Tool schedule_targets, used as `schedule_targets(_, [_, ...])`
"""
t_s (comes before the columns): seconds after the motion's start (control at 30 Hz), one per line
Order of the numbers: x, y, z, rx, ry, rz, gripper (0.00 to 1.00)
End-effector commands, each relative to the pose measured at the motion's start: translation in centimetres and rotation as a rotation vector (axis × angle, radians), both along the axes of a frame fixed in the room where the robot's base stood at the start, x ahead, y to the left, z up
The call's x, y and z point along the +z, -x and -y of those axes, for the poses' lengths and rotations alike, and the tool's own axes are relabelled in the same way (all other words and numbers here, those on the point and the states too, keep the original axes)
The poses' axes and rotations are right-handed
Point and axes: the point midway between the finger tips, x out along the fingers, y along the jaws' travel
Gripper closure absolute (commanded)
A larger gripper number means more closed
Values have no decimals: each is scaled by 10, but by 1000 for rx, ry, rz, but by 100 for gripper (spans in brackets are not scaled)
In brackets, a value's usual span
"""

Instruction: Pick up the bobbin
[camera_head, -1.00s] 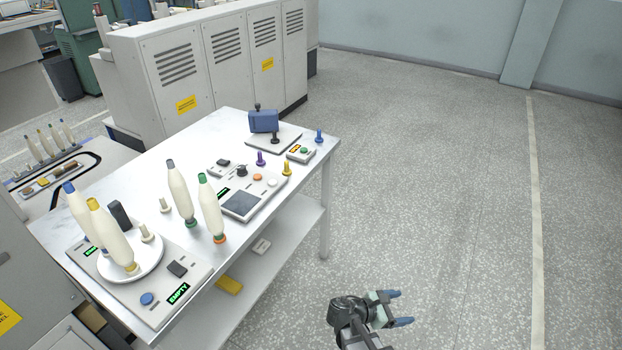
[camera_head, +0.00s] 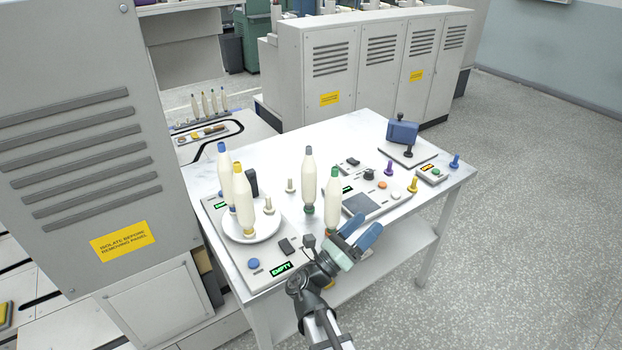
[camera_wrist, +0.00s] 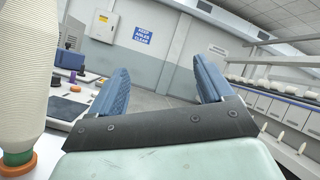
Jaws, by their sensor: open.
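Several white-wound bobbins stand upright on the table. One with a green top (camera_head: 332,192) stands closest to my gripper. One with a grey top (camera_head: 309,180) stands just left of it. Bobbins with a yellow top (camera_head: 243,200) and a blue top (camera_head: 224,172) stand at the round white plate (camera_head: 262,230). My gripper (camera_head: 364,235) is open and empty at the table's front edge, to the right of and in front of the green-topped bobbin. In the wrist view a large bobbin (camera_wrist: 27,75) with a green and orange base is at the left, outside the fingers (camera_wrist: 160,90).
A control panel (camera_head: 361,204) and coloured knobs, including a yellow one (camera_head: 412,185), are on the table's right half. A blue device (camera_head: 403,133) stands at the back right. A grey cabinet (camera_head: 75,130) rises at the left. Bare pegs (camera_head: 290,186) stand among the bobbins.

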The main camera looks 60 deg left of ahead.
Motion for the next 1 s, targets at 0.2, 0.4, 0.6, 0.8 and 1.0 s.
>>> schedule_targets(0.2, [23,36,-41,85,18,28,20])
schedule_targets(0.4, [30,62,-82,203,-5,-23,20])
schedule_targets(0.6, [13,73,-128,369,-100,-203,20])
schedule_targets(0.8, [-13,79,-164,503,-232,-411,20])
schedule_targets(1.0, [-34,85,-189,592,-356,-583,20])
